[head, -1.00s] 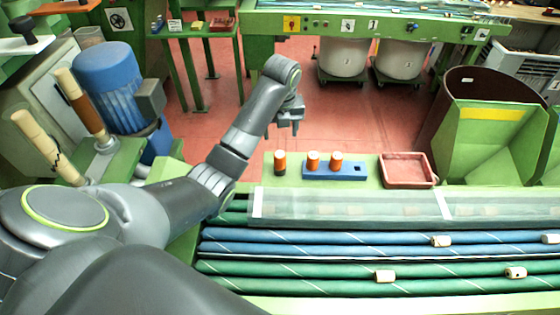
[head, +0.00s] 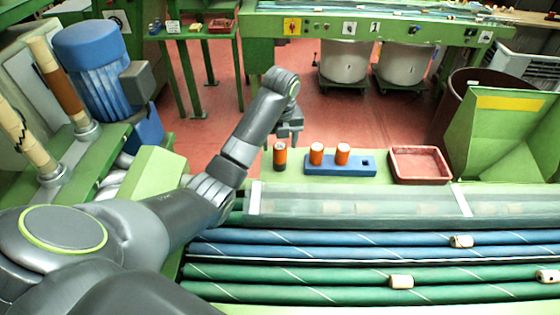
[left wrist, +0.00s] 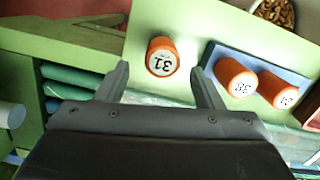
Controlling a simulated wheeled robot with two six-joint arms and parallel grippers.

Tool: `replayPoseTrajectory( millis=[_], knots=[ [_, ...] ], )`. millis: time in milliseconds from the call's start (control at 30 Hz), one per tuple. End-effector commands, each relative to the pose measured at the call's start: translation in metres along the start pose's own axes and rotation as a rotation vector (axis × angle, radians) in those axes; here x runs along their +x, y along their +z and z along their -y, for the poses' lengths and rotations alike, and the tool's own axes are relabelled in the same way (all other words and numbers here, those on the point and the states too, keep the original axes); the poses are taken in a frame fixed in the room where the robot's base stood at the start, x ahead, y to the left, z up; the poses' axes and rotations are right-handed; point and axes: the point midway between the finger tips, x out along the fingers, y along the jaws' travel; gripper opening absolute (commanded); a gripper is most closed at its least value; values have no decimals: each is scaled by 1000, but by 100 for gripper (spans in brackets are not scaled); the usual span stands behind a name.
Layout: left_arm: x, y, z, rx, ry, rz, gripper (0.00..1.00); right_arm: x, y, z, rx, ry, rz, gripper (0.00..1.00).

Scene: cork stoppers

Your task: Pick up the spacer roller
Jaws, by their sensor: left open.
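A spacer roller (head: 280,157), orange with a dark lower part, stands alone on the pale green ledge. Two similar orange rollers (head: 316,154) stand in a blue holder (head: 340,171) to its right, with an empty hole at the holder's right end. My left gripper (head: 288,138) is open and empty, just above and behind the lone roller. In the left wrist view the lone roller (left wrist: 162,57), its top marked 31, lies ahead between the open fingers (left wrist: 163,82), apart from both. The holder (left wrist: 238,52) is right of the fingers. My right gripper is not in view.
A red tray (head: 420,178) sits right of the holder. A clear cover (head: 350,203) and blue and green belts carrying cork pieces (head: 461,241) run in front of the ledge. A container of brown pieces (left wrist: 275,12) shows in the left wrist view.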

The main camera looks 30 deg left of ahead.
Motion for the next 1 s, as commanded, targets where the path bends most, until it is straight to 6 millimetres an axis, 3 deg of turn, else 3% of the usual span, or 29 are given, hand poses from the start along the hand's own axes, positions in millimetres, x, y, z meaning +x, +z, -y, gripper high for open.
replayPoseTrajectory(
  millis=[367,433,633,900,1000],
  knots=[
    [28,3,2,0,0,0,61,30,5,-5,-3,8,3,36],
    [31,6,2,-2,3,-4,61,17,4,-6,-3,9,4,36],
    [55,6,2,0,1,-1,61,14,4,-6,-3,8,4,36],
    [59,6,2,1,0,1,61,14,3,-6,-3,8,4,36],
    [59,6,2,1,0,1,48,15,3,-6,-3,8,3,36]
  ],
)
